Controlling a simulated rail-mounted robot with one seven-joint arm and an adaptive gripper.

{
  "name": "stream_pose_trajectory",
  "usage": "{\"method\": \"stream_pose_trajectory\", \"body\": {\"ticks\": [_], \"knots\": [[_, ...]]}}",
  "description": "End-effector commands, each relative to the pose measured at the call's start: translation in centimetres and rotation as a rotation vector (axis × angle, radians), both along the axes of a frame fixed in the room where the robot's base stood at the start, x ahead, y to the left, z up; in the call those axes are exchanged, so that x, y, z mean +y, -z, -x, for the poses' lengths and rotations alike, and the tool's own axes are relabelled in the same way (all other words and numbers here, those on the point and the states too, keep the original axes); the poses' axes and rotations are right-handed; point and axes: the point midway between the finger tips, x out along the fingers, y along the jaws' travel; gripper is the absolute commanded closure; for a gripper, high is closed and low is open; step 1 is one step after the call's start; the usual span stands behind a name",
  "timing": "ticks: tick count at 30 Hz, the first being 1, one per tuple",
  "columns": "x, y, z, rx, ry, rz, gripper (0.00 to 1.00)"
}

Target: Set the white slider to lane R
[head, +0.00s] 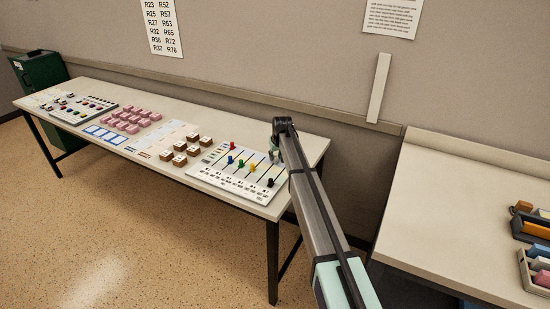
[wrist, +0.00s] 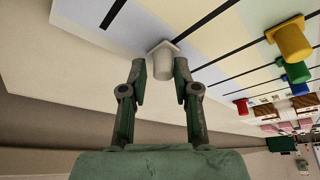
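The white slider (wrist: 162,62) shows in the wrist view as a pale knob on a slotted board. My gripper (wrist: 161,80) is open, with one finger on each side of the knob and the fingertips close to it; I cannot tell if either touches. In the head view, my gripper (head: 274,155) is low over the right rear part of the slider board (head: 208,178), and the arm hides the board's right edge. The lane letters are too small to read.
The board also carries a yellow slider (wrist: 294,42), a green slider (wrist: 297,72), and a red slider (wrist: 242,107) beside the white one. Brown blocks (head: 180,159) and pink blocks (head: 132,117) stand further left on the table. The wall (head: 225,75) is close behind.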

Motion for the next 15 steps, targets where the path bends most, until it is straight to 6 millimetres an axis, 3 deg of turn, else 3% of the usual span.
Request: {"method": "stream_pose_trajectory", "body": {"ticks": [10,15], "knots": [[0.0,0.0,0.2,0.004,0.0,-0.001,0.55],[-0.1,-1.1,0.7,0.004,0.0,-0.001,0.55]]}}
